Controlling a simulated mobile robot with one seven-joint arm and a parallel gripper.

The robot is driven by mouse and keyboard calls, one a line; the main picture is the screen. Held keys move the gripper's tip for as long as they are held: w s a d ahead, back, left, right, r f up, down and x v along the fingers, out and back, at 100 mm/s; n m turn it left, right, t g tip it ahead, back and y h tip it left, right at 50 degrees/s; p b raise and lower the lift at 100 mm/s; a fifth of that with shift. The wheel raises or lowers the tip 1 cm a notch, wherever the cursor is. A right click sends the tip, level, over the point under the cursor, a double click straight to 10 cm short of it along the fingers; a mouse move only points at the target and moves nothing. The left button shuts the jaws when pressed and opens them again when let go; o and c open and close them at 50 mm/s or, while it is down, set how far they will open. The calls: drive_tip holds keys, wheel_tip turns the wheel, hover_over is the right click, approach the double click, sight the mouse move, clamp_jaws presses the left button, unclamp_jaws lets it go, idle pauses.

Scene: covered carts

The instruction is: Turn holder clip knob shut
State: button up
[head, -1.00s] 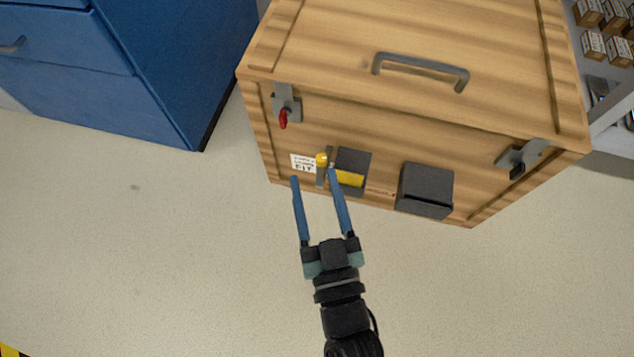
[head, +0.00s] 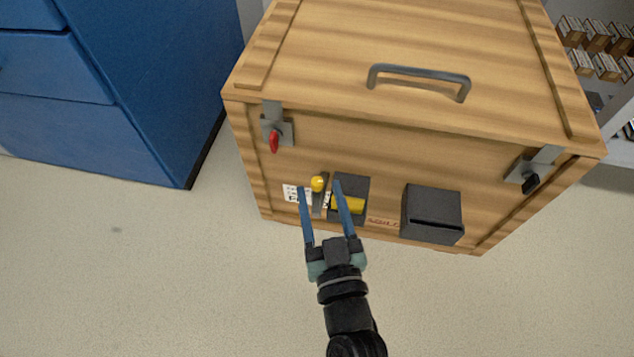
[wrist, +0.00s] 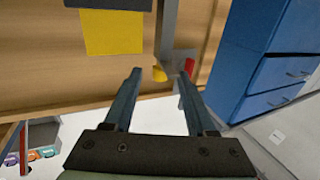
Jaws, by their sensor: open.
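A yellow knob (head: 318,184) sits on a narrow grey clip at the front of the wooden crate (head: 420,150). To its right, a dark holder (head: 352,187) has a yellow block (head: 347,205) in it. My gripper (head: 320,188) is open, with its blue fingers pointing at the crate front. In the head view the knob shows between the two fingertips, and the right finger covers part of the holder. In the wrist view the knob (wrist: 160,74) also lies between the fingertips; contact cannot be told.
A latch with a red lever (head: 273,141) is at the crate's upper left, and a dark latch (head: 531,178) at its right. A dark box (head: 433,213) is right of the holder. A blue cabinet (head: 140,90) stands left; the floor in front is clear.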

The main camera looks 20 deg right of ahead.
sight(319, 189)
drive_tip(key=shift+x, duration=1.65)
clamp_jaws()
